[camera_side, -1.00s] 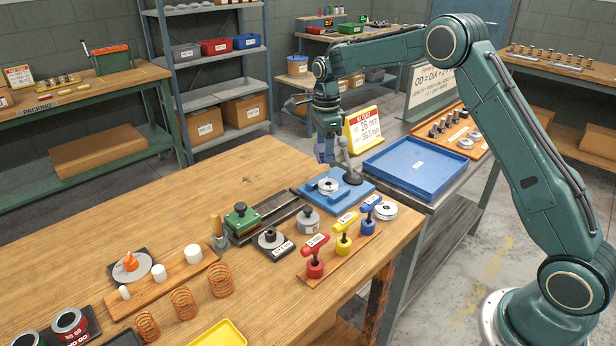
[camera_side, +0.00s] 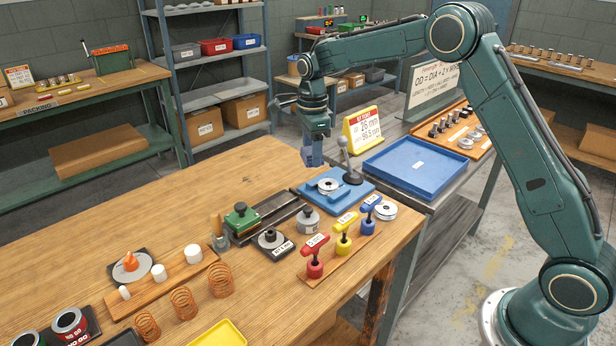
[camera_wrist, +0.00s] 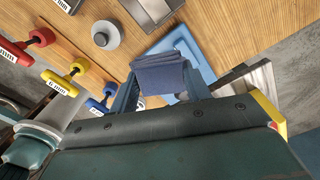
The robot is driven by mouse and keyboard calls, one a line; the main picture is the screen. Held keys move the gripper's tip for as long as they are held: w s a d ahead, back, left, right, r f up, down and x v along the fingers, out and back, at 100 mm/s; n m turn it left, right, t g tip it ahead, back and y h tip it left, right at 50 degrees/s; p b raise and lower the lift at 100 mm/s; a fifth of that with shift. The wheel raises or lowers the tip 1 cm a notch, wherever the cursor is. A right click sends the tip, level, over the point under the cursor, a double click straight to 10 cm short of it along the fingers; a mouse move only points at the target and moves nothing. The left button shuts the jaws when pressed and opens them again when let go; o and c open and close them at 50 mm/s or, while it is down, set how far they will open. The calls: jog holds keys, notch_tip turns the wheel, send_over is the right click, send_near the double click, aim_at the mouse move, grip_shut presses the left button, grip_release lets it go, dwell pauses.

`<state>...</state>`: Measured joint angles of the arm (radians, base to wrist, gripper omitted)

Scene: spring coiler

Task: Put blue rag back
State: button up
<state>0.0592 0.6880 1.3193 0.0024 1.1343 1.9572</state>
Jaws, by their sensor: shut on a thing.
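My gripper (camera_side: 313,148) points down behind the far edge area of the wooden bench, above and left of the blue base plate with the lever. It is shut on the blue rag (camera_wrist: 160,76). In the wrist view the folded, dark blue rag sits between the two fingers and hides part of what lies below. In the side view only a small bluish part of the rag (camera_side: 308,158) shows at the fingertips. The rag appears clear of the bench top (camera_side: 240,185).
Red, yellow and blue T-handled tools (camera_side: 315,256) stand in a wooden rack nearby. A blue tray (camera_side: 416,166) and a yellow sign (camera_side: 362,130) are to the right.

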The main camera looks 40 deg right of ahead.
jog(key=s+a+r+n, duration=0.1)
jog(key=s+a+r, duration=0.15)
jog(key=a, duration=0.45)
jog(key=s+a+r+n, duration=0.2)
jog(key=s+a, duration=0.2)
jog(key=a, duration=0.3)
notch_tip(320, 180, up, 3)
jog(key=n, duration=0.2)
send_over(283, 298)
jog(key=shift+r, duration=0.1)
notch_tip(283, 298, down, 20)
jog(key=o, duration=0.9)
jog(key=shift+o, duration=0.2)
